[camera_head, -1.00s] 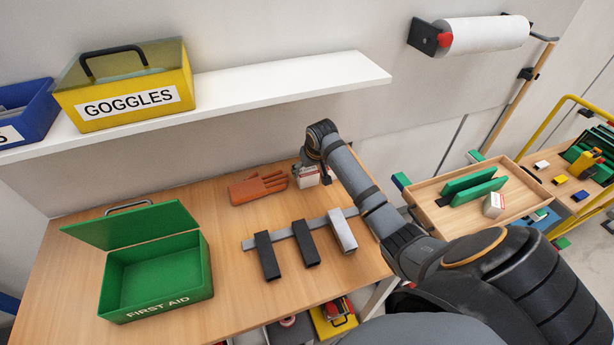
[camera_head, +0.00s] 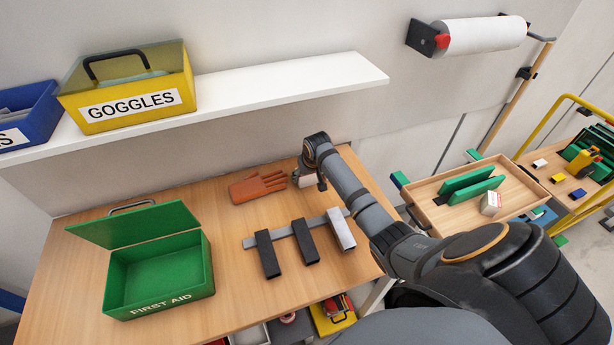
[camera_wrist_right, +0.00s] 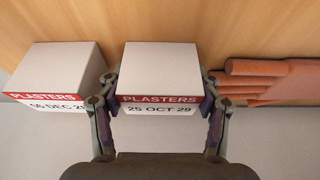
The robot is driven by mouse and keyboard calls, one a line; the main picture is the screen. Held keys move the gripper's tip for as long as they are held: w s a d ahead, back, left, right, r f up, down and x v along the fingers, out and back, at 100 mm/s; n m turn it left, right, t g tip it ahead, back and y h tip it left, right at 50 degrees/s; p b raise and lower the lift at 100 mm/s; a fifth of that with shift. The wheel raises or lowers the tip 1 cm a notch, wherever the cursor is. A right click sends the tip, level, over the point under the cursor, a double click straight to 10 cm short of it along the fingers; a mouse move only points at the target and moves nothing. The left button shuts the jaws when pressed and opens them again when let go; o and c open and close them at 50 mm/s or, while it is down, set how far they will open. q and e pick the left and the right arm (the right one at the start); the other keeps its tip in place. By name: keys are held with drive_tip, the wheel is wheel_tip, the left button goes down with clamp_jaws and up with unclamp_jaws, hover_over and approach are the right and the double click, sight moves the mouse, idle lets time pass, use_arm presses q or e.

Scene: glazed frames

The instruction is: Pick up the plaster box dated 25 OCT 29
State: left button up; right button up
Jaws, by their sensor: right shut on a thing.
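The plaster box dated 25 OCT 29 (camera_wrist_right: 160,75) is a white block with a red PLASTERS band, seen in the right wrist view. My right gripper (camera_wrist_right: 160,98) is shut on it, one finger against each side. In the head view the right gripper (camera_head: 309,181) is at the back of the workbench, beside the orange glove, and largely covers the white box. I cannot tell whether the box is clear of the bench. A second plaster box (camera_wrist_right: 57,72) stands left of the held one in the wrist view; its date reads DEC, partly cut off. My left gripper is not in view.
The orange glove (camera_head: 258,187) lies close to the held box. An open green first aid box (camera_head: 158,275) and a rail with three blocks (camera_head: 305,242) are on the bench. The shelf (camera_head: 290,85) with the goggles box (camera_head: 130,92) hangs above. A wooden tray (camera_head: 520,205) stands at right.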

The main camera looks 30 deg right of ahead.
drive_tip(key=shift+r+b, duration=0.3)
drive_tip(key=shift+r, duration=0.15)
drive_tip(key=s+d+r+b, duration=0.1)
drive_tip(key=s+r, duration=1.1)
drive_tip(key=s, duration=0.2)
drive_tip(key=shift+b, duration=0.35)
drive_tip(key=shift+d, duration=0.1)
